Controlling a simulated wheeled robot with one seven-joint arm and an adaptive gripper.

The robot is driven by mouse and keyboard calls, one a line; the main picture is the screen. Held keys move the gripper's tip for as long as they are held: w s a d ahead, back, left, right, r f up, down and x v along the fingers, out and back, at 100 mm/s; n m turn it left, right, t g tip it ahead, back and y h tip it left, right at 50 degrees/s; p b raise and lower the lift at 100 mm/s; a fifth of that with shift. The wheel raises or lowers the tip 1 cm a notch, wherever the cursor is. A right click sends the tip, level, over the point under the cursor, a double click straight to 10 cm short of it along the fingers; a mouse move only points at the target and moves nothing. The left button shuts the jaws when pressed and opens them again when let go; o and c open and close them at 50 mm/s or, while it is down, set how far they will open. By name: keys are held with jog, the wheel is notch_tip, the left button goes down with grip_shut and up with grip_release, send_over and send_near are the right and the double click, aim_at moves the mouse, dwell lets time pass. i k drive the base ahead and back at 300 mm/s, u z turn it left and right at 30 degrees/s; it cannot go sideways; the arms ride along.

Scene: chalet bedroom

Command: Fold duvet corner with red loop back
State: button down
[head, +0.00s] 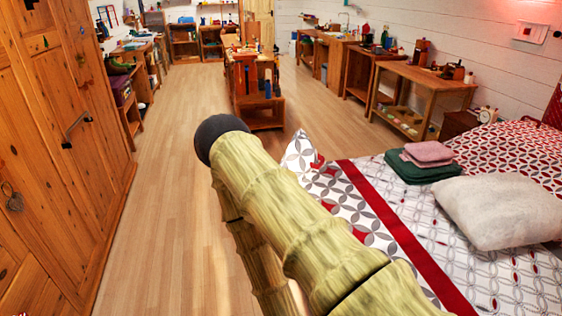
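The duvet (375,215) lies on the bed at the right, white and grey with a circle pattern and a wide red stripe. Its far left corner (298,152) sticks up in a pointed peak beside the floor. A small red patch (318,161) shows just right of this peak; it is too small to tell whether it is the loop. A pale green, bamboo-like segmented limb with a dark rounded end crosses the middle and hides the duvet's near left side. My gripper is not visible.
Folded green and pink towels (422,168) and a pale cushion (497,209) lie on the bed. A wooden wardrobe (60,140) stands at the left. The wooden floor (172,200) between wardrobe and bed is clear. A wooden stand (262,113) stands beyond the duvet corner.

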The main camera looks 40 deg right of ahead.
aim_at(301, 157)
jog(key=u, duration=0.2)
jog(key=i, duration=2.1)
jog(key=z, duration=1.7)
jog(key=i, duration=0.55)
jog(key=z, duration=0.5)
